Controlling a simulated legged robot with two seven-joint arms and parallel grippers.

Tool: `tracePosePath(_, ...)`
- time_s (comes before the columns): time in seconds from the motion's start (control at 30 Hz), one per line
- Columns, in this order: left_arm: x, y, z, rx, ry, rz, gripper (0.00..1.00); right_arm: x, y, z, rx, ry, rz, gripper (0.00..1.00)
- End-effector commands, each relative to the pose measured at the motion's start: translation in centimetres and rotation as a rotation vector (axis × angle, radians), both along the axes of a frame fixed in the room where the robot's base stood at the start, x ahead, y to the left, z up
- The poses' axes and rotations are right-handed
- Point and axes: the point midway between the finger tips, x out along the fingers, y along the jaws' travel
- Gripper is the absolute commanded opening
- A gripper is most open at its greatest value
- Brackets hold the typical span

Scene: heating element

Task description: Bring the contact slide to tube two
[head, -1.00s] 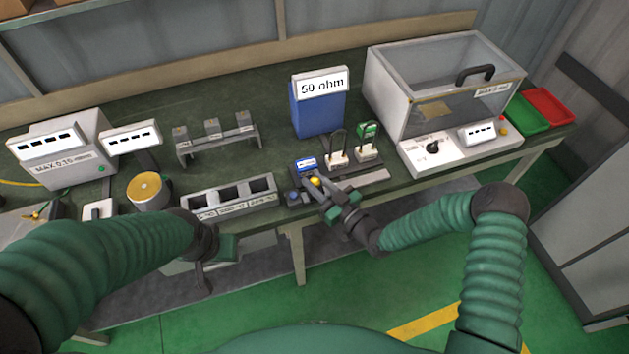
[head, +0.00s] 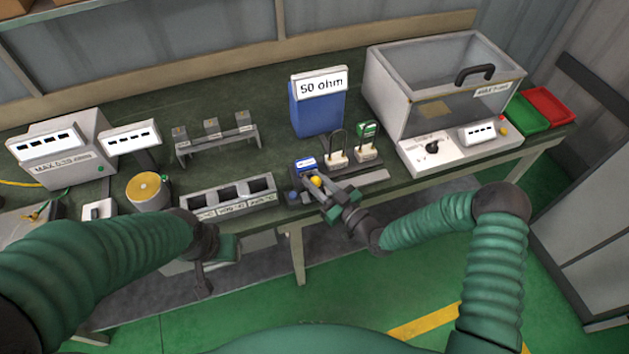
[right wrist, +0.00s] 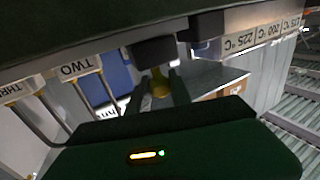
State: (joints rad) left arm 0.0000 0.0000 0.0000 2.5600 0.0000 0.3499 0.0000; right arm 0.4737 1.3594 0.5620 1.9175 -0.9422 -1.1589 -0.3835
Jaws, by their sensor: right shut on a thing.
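The contact slide is most likely the piece with the yellow knob (head: 315,181), at the front of the low fixture near the bench's front edge. My right gripper (head: 313,190) is shut on the yellow knob. In the right wrist view the knob (right wrist: 160,82) shows between the fingers. Two stands with tall wire loops stand on the fixture, a left one (head: 337,158) and a right one (head: 366,152). A tag reading TWO (right wrist: 75,68) shows left of the knob in the right wrist view. My left gripper (head: 203,275) hangs in front of the bench; its jaws are unclear.
A blue box (head: 318,112) marked 50 ohm stands behind the fixture. A clear-walled case (head: 448,92) stands to its right. A grey tray with dark slots (head: 205,196) lies to the left. A small blue display (head: 305,163) sits close beside the knob.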

Motion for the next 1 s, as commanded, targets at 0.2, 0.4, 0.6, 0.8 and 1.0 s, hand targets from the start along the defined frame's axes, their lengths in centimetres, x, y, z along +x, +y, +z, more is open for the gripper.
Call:
tracePosePath(0.2, 0.0, 0.0, -1.8, 0.000, 0.000, 0.000, 0.36, 1.7, -4.7, -0.4, -0.004, -0.006, -0.007, 0.00)
tracePosePath(0.4, 0.0, 0.0, -2.9, 0.000, 0.000, 0.000, 0.36, 2.9, -8.5, -0.2, -0.002, -0.006, -0.005, 0.00)
tracePosePath(0.6, 0.0, 0.0, -2.9, 0.000, 0.000, 0.000, 0.36, 3.0, -9.3, 0.0, 0.000, 0.000, -0.002, 0.00)
tracePosePath(0.8, 0.0, 0.0, -2.9, 0.000, 0.000, 0.000, 0.36, 3.0, -9.2, 0.0, -0.001, 0.001, -0.003, 0.26)
tracePosePath(1.0, 0.0, 0.0, -2.9, 0.000, 0.000, 0.000, 0.36, 3.0, -9.2, 0.0, -0.001, 0.001, -0.002, 0.47)
